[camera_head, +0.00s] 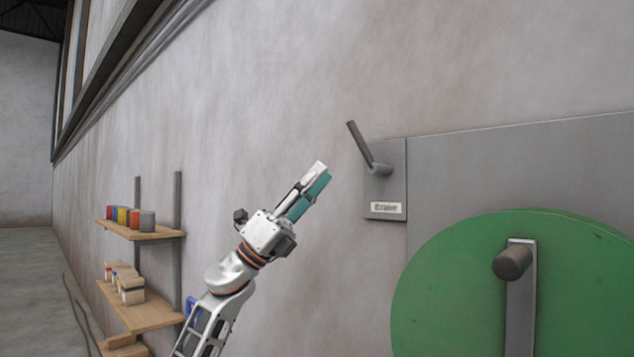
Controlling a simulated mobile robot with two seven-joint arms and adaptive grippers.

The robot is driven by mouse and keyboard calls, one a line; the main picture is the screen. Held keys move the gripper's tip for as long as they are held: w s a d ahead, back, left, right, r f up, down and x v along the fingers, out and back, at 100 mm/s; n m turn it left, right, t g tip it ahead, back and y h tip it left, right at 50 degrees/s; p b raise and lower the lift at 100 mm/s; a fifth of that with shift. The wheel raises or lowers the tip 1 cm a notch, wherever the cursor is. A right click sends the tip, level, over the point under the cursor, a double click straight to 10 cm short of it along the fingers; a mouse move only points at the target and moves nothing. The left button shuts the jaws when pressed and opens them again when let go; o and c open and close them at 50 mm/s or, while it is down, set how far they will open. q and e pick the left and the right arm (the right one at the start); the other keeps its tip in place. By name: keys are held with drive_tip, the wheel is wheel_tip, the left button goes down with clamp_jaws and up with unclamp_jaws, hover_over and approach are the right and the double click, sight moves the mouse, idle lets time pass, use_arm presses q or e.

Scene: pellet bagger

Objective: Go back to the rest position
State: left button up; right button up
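My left gripper (316,175) is raised in front of the wall, left of a grey lever (358,145) on a wall plate with a small label. Its fingers point up and to the right. They appear close together, with a teal pad or face along the right side, but I cannot tell whether they are fully shut. I see nothing held between them. There is a visible gap between the gripper and the lever. My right gripper is not in view.
A large green wheel (450,290) with a crank handle (512,262) stands at the lower right, before a grey panel (480,165). Wooden shelves (150,315) with colored cans (122,215) and boxes stand at the left wall. Floor at far left is open.

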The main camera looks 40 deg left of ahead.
use_arm(q)
drive_tip(key=w+f+n+t+y, duration=0.3)
drive_tip(key=f+n+y, duration=0.6)
drive_tip(key=f+n, duration=0.1)
drive_tip(key=w+f+n+t+y, duration=0.3)
drive_tip(key=w+f+n+y, duration=0.1)
drive_tip(key=f+n+y, duration=0.55)
drive_tip(key=s+f+n+g+y, duration=0.25)
drive_tip(key=f+n+g, duration=0.2)
drive_tip(key=f, duration=0.85)
drive_tip(key=s+f+n+g+y, duration=0.25)
drive_tip(key=f+n+y, duration=0.2)
drive_tip(key=f, duration=0.85)
drive_tip(key=s+d+f+n+g+h, duration=0.15)
drive_tip(key=s+f+g, duration=0.25)
drive_tip(key=s+f, duration=0.4)
drive_tip(key=s+d+f+n+g+y, duration=0.1)
drive_tip(key=s+d+f+g, duration=0.25)
drive_tip(key=s+f, duration=0.5)
drive_tip(key=s+d+f+n+g+h, duration=0.15)
drive_tip(key=s+f+g, duration=0.25)
drive_tip(key=s+f, duration=0.45)
drive_tip(key=w+d+f+n+t+h, duration=0.2)
drive_tip(key=d+f+h, duration=0.4)
drive_tip(key=d+f, duration=0.7)
drive_tip(key=d+n+t, duration=0.1)
drive_tip(key=d, duration=0.2)
drive_tip(key=shift+w+d+f, duration=0.15)
drive_tip(key=shift+d+f, duration=0.1)
drive_tip(key=shift+f, duration=0.1)
